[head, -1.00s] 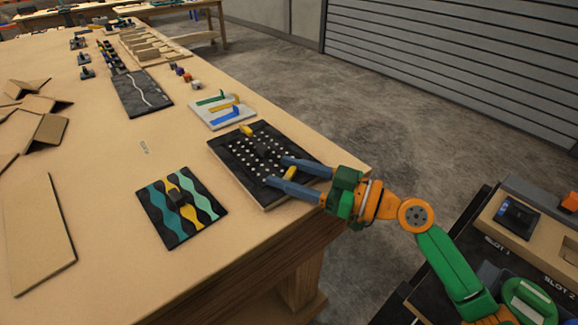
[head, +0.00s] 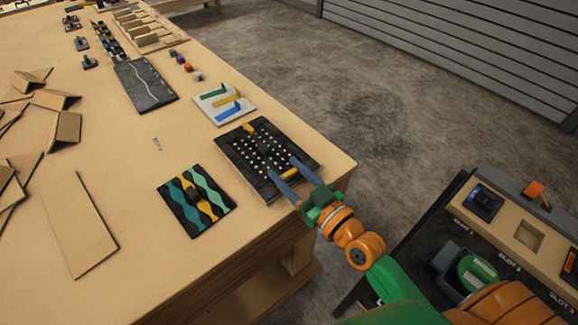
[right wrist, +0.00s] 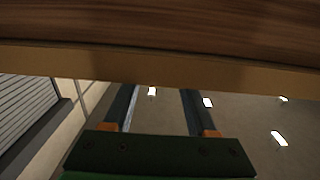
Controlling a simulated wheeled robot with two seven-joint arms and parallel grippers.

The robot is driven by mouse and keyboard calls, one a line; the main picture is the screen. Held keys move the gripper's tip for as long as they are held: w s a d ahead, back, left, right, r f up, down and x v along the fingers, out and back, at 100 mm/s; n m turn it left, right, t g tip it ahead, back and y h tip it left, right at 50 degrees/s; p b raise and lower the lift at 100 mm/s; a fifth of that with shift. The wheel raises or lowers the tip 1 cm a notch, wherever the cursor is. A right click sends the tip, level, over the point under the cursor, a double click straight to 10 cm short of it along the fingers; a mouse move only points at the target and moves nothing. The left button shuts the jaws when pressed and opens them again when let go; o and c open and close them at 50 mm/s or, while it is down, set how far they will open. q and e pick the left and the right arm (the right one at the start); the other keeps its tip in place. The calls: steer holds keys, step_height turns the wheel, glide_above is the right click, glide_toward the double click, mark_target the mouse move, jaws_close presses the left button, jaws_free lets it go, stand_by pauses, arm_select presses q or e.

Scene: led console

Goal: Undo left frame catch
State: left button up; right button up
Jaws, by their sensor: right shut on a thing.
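The LED console (head: 232,157) is a black panel with rows of white dots. It lies near the right edge of the wooden table. One yellow catch (head: 249,128) shows at its far edge. Another yellow catch (head: 290,174) shows at its near edge, between the fingers of my right gripper (head: 280,166). The right gripper is shut on this near catch, with a finger on either side. In the right wrist view the two fingers (right wrist: 155,105) run up behind a tan edge that hides their tips. My left gripper is not in view.
A panel with teal and yellow wavy strips (head: 170,205) lies left of the console. Cardboard pieces (head: 75,230) cover the table's left. A slotted tray (head: 500,225) stands at the right, past a floor gap.

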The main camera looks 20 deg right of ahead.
mark_target(291, 176)
steer(key=o, duration=1.4)
steer(key=shift+c, duration=0.2)
steer(key=shift+s+d+f, duration=0.15)
steer(key=shift+s, duration=0.25)
steer(key=b+v, duration=0.1)
steer(key=v, duration=0.4)
steer(key=shift+b, duration=0.35)
steer(key=shift+s+d, duration=0.2)
steer(key=shift+s, duration=0.35)
